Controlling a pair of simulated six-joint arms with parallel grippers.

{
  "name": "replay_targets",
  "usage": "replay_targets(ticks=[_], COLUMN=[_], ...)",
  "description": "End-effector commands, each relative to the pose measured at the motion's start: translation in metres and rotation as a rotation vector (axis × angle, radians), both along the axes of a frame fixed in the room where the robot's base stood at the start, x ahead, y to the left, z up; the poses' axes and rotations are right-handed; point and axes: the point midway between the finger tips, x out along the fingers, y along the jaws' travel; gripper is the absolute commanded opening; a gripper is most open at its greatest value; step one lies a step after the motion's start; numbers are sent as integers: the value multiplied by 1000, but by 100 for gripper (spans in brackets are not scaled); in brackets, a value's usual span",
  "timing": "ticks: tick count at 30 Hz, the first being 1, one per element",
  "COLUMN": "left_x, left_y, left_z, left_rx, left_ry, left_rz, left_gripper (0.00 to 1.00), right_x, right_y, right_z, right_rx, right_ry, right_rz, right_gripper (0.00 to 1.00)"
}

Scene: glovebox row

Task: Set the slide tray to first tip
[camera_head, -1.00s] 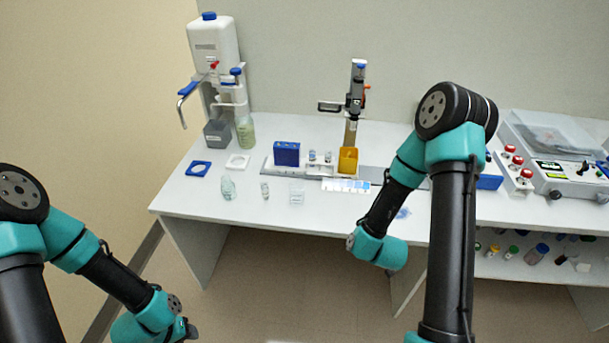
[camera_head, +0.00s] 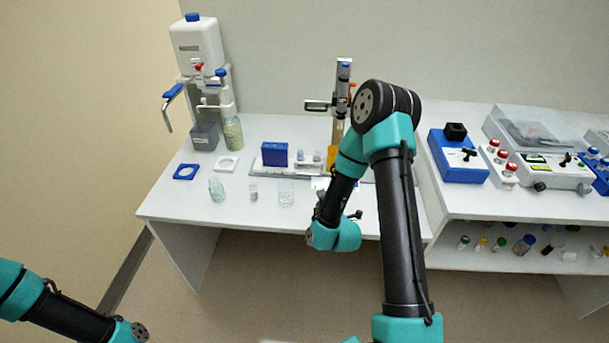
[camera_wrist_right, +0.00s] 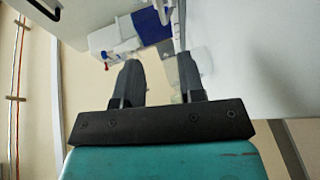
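A low pale rail or tray (camera_head: 262,170) lies along the table and carries a blue block (camera_head: 274,154), small vials (camera_head: 308,156) and a yellow holder (camera_head: 331,157). A white strip (camera_head: 319,183) shows in front of it, partly hidden by my right arm. I cannot tell which part is the slide tray. My right gripper (camera_head: 338,205) is in front of the rail's right part, near the table's front. In the right wrist view its fingers (camera_wrist_right: 158,68) are apart with nothing held, and a blue part (camera_wrist_right: 152,25) shows beyond them. My left gripper is out of view.
An upright stand (camera_head: 341,95) with a side handle rises behind the rail. A glass bottle (camera_head: 217,189), a vial (camera_head: 253,193) and a beaker (camera_head: 286,193) stand along the front. A white dispenser (camera_head: 197,45) is at the back left. A blue device (camera_head: 459,157) stands right.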

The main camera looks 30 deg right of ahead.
Motion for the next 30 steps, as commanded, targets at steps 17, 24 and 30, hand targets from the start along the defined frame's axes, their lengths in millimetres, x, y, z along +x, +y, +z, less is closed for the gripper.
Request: replay_targets(ticks=[17, 24, 30], left_x=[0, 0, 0], left_y=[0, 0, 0], left_z=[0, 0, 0], left_rx=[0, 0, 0], left_ry=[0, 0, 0], left_rz=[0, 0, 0], left_gripper=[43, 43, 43], right_x=[64, 104, 136], right_y=[-13, -22, -29], right_z=[-13, -20, -27], right_rx=[2, 2, 2], right_ry=[-1, -1, 0], right_rz=[0, 0, 0], right_gripper=[36, 36, 36])
